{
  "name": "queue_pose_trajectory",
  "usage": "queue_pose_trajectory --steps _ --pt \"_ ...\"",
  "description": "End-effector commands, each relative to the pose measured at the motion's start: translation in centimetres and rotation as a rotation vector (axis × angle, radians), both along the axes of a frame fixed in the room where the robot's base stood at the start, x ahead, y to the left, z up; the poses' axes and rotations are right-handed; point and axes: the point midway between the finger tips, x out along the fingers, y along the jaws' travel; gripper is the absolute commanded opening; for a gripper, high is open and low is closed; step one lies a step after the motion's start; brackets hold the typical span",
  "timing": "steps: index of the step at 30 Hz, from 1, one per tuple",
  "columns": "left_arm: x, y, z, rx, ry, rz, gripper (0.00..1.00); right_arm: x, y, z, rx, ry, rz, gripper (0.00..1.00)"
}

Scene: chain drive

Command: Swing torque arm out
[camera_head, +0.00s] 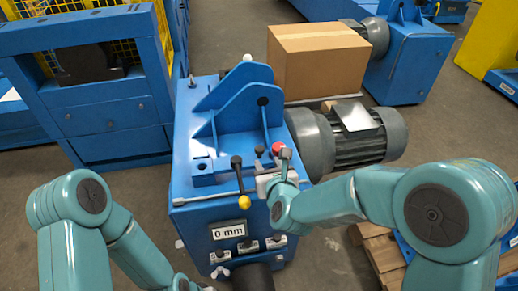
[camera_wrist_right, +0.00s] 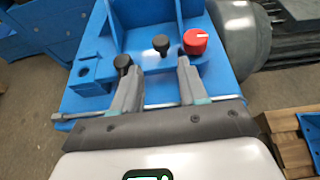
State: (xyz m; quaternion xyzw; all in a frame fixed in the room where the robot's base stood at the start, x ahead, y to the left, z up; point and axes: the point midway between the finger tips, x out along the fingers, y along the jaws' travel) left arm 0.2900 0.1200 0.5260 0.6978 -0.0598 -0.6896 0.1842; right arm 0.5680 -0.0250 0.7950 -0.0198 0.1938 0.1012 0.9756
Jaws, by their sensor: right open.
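A black lever (camera_head: 239,180) with a yellow ball at its lower end hangs on the front of the blue machine base (camera_head: 190,225). I cannot tell for certain which part is the torque arm. My right gripper (camera_head: 274,168) is over the front right of the base's top, beside a red knob (camera_head: 278,148). In the right wrist view, its grey fingers (camera_wrist_right: 154,70) are apart with nothing between them. The left fingertip overlaps a black knob (camera_wrist_right: 123,61); contact cannot be told. Another black knob (camera_wrist_right: 161,43) is just beyond the fingers.
Blue upright plates (camera_head: 240,110) stand on the base. A grey motor (camera_head: 345,140) is on its right, with a cardboard box (camera_head: 318,65) behind. A "0 mm" display (camera_head: 228,231) and small clamps are on the front. A wooden pallet (camera_head: 383,255) lies at lower right.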

Motion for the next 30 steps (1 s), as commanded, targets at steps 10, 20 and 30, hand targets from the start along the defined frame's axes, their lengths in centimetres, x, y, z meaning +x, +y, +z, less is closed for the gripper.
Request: queue_pose_trajectory --steps 10,20,30 --pt "0.0 0.0 0.6 0.0 0.0 0.0 0.71 7.7 1.6 -3.3 0.0 0.001 -0.003 0.43" --pt "0.0 0.0 0.8 0.0 0.0 0.0 0.71 11.2 2.4 -4.7 -0.001 0.001 -0.004 0.43" --pt "0.0 0.0 0.8 0.0 0.0 0.0 0.71 11.4 2.5 -4.8 0.0 0.001 -0.003 0.33"
